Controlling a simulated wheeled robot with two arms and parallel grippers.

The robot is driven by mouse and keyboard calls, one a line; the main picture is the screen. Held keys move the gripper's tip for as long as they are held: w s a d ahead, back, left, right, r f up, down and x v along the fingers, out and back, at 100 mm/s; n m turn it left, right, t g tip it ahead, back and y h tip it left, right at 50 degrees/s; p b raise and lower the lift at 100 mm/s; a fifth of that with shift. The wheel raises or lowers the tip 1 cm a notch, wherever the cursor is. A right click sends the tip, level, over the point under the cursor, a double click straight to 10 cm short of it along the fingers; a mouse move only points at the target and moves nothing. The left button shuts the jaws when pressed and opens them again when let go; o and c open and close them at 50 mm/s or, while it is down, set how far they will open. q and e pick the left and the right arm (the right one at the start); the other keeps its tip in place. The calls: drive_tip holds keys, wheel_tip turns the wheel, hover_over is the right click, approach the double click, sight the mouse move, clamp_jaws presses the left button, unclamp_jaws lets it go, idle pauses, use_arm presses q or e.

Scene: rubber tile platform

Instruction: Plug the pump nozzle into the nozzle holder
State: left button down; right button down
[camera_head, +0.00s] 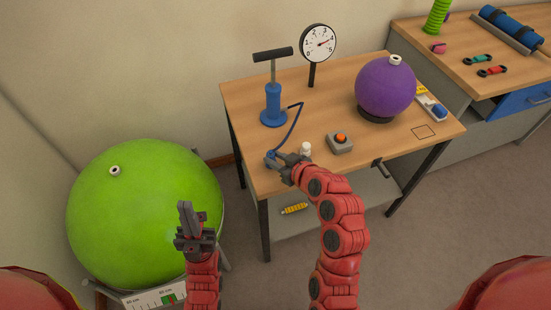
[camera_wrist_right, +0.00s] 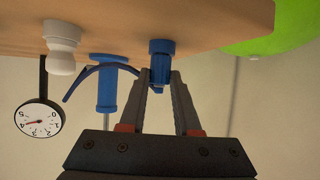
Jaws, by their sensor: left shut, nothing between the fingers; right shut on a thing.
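The blue pump nozzle (camera_wrist_right: 160,68) is at the end of the blue hose from the pump (camera_head: 272,105), near the table's front left corner. My right gripper (camera_head: 272,160) is shut on it, and its fingertips also show in the right wrist view (camera_wrist_right: 160,85). The nozzle's wider blue end is close to the tabletop in the wrist view; I cannot tell whether it touches. I cannot make out a separate nozzle holder for certain. A small white knobbed piece (camera_head: 305,148) stands just right of the gripper. My left gripper (camera_head: 186,218) is shut and empty, before the green ball.
The large green ball (camera_head: 140,205) fills the left side. On the table (camera_head: 240,100) are a dial gauge (camera_head: 318,43), a purple ball (camera_head: 385,86) and a grey box with an orange button (camera_head: 340,141). A second bench (camera_head: 425,38) with tools stands at the right.

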drive_tip(key=shift+f, duration=0.2)
idle(0.4)
drive_tip(key=c, duration=0.5)
unclamp_jaws()
drive_tip(key=shift+c, duration=0.2)
drive_tip(key=shift+r, duration=0.1)
drive_tip(key=shift+v, duration=1.35)
drive_tip(key=shift+p+v, duration=1)
drive_tip(key=shift+v, duration=0.65)
drive_tip(key=shift+w, duration=0.1)
